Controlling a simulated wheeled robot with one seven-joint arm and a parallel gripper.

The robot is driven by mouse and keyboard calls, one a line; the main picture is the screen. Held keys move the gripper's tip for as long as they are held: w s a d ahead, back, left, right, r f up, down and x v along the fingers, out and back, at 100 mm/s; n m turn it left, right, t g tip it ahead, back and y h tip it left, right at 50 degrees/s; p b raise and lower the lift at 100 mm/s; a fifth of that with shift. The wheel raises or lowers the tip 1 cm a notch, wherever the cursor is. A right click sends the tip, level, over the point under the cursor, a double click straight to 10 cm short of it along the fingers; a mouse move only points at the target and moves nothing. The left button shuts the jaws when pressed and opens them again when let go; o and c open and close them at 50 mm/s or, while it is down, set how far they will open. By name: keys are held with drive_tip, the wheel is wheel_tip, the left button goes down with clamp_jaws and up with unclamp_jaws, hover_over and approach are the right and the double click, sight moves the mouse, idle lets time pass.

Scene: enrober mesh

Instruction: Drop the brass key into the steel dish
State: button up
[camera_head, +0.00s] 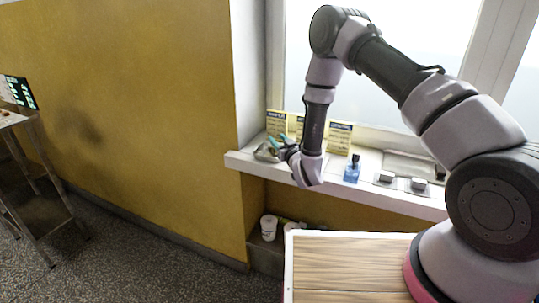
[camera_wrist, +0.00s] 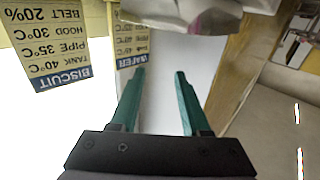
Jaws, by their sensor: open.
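A grey metal dish (camera_head: 267,153) sits at the left end of the white window sill (camera_head: 240,160), partly hidden by my gripper. My gripper (camera_head: 278,142) is at the dish, its teal fingers beside or over it; I cannot tell the exact height. In the wrist view my gripper (camera_wrist: 160,72) has its two fingers apart with nothing between them. I cannot make out the brass key in either view, and I cannot tell whether it lies in the dish.
Yellow cards (camera_head: 340,137) stand along the window behind my gripper. A blue bottle (camera_head: 352,170) and two small blocks on plates (camera_head: 386,178) stand farther right on the sill. A wooden tabletop (camera_head: 350,262) is in front, and a white cup (camera_head: 268,227) is below the sill.

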drive_tip(key=v, duration=1)
drive_tip(key=shift+s, duration=0.2)
drive_tip(key=shift+d, duration=0.15)
drive_tip(key=w+d+r+m+h, duration=0.2)
drive_tip(key=w+d+r, duration=0.15)
drive_tip(key=r, duration=0.25)
drive_tip(key=w+d+r+m+g+h, duration=0.1)
drive_tip(key=w+d+r+m, duration=0.2)
drive_tip(key=r, duration=0.4)
drive_tip(key=w+d+r+m+h, duration=0.1)
drive_tip(key=w+d+r+h, duration=0.15)
drive_tip(key=d+r, duration=0.3)
drive_tip(key=s+d+r+m+g, duration=0.1)
drive_tip(key=s+d+r+g, duration=0.2)
drive_tip(key=r, duration=0.5)
drive_tip(key=s+d+r+m+g, duration=0.1)
drive_tip(key=s+d+r, duration=0.25)
drive_tip(key=s, duration=0.35)
drive_tip(key=s+d+r+g, duration=0.1)
drive_tip(key=s+d+r, duration=0.2)
drive_tip(key=s+r, duration=0.3)
drive_tip(key=s+d+r+g, duration=0.1)
drive_tip(key=s, duration=0.7)
drive_tip(key=s+d+m+g, duration=0.1)
drive_tip(key=s+g, duration=0.1)
drive_tip(key=s, duration=0.7)
drive_tip(key=shift+r, duration=0.4)
drive_tip(key=shift+d, duration=0.1)
